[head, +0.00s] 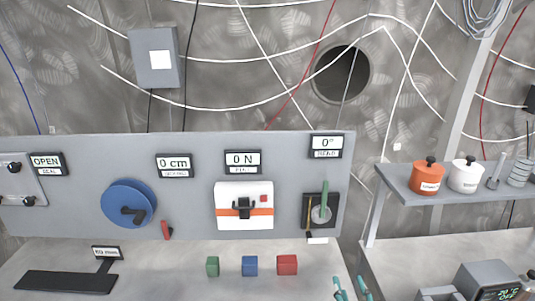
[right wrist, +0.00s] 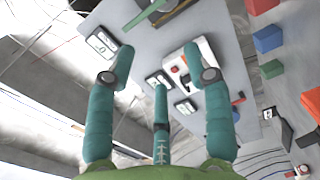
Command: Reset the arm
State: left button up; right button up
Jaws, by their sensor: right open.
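My right gripper (head: 351,282) shows only by its teal fingertips at the bottom edge of the head view, low and in front of the panel's right end. In the right wrist view the same gripper (right wrist: 159,66) has its teal fingers spread apart with nothing between them. A grey panel (head: 100,180) stands ahead, with a green-handled lever (head: 324,200) upright at its right end under a display reading 0°. My left gripper is in neither view.
Green (head: 212,266), blue (head: 250,266) and red (head: 287,265) blocks lie on the bench before the panel. The panel carries a blue wheel (head: 129,203) and a white box with an orange stripe (head: 243,196). A shelf (head: 400,185) with orange and white pots stands right.

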jog(key=s+d+f+m+g+h, duration=0.3)
jog(key=s+d+f+m+g, duration=0.25)
jog(key=s+f+m, duration=0.35)
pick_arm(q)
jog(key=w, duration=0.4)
pick_arm(e)
jog(key=s+a+f+m+g+y, duration=0.1)
jog(key=s+a+f+m+g, duration=0.2)
jog(key=s, duration=0.6)
jog(key=s+a+f+m+g+y, duration=0.1)
jog(key=s+a+m+g+y, duration=0.1)
jog(key=s+m+g, duration=0.5)
jog(key=s+f+n+b, duration=0.2)
jog(key=f+b, duration=0.1)
jog(key=f, duration=1.1)
jog(key=s+f+n+b, duration=0.2)
jog(key=f+b, duration=0.1)
jog(key=f, duration=1.1)
pick_arm(q)
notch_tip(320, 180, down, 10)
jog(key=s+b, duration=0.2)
jog(key=b, duration=0.2)
pick_arm(e)
jog(key=s+d+f+g, duration=0.1)
jog(key=s+d+f, duration=0.2)
jog(key=s+f, duration=1.2)
notch_tip(320, 180, down, 3)
jog(key=shift+s+r, duration=0.1)
jog(key=shift+s, duration=0.3)
